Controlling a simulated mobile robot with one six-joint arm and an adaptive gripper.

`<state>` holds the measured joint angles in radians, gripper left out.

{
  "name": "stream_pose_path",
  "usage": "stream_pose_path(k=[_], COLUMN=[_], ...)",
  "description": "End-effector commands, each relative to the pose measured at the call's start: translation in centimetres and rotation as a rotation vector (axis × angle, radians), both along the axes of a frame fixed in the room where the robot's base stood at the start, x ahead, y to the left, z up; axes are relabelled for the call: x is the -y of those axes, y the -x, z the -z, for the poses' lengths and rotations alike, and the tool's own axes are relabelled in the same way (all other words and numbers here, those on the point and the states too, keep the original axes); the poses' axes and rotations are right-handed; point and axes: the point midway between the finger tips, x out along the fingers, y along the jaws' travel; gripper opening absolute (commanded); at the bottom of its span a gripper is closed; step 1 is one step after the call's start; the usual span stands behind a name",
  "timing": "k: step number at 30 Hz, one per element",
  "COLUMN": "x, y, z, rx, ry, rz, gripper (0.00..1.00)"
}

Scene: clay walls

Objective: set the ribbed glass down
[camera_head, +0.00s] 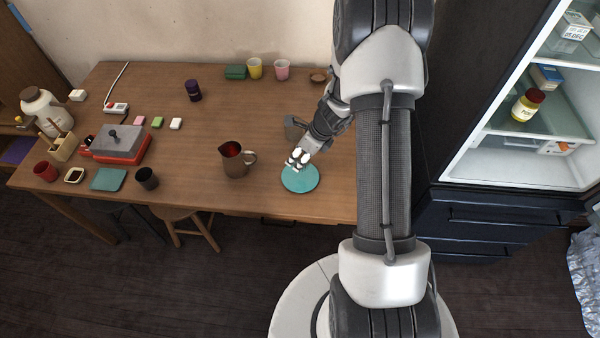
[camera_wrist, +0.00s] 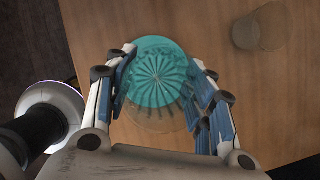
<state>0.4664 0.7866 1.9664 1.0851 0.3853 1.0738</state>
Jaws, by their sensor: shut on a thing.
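The ribbed glass (camera_wrist: 157,82) is clear and shows in the wrist view between the two fingers of my gripper (camera_wrist: 160,92), which is shut on it. Its ribs fan out from the middle. A round teal mat (camera_head: 301,183) lies near the table's front edge; it also shows behind the glass in the wrist view (camera_wrist: 152,42). In the head view my gripper (camera_head: 298,160) is over the far part of the mat, and I cannot make out the glass there. I cannot tell whether the glass touches the mat.
A grey, see-through cup (camera_head: 293,128) stands just behind my gripper; a similar one shows in the wrist view (camera_wrist: 258,27). A metal pitcher (camera_head: 236,160) stands left of the mat. Yellow (camera_head: 254,68) and pink (camera_head: 282,69) cups are at the back. An open fridge (camera_head: 520,120) is right.

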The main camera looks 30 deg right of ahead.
Motion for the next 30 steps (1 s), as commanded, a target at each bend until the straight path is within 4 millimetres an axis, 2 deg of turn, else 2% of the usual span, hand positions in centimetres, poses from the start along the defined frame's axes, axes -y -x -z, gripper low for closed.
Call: stream_pose_path(k=[1,8,15,28,29,30], x=[0.0,0.0,0.0,0.0,0.0,0.0], y=[0.0,-0.1,0.0,-0.1,-0.1,0.0], z=[1.1,2.5,6.1,6.6,6.5,6.5], rx=[0.000,0.001,0.000,0.002,0.002,0.002], ry=[0.000,0.002,0.000,0.001,0.001,0.001], rz=[0.000,0.000,0.000,0.000,0.000,-0.001], gripper=[0.21,0.21,0.21,0.21,0.51,0.54])
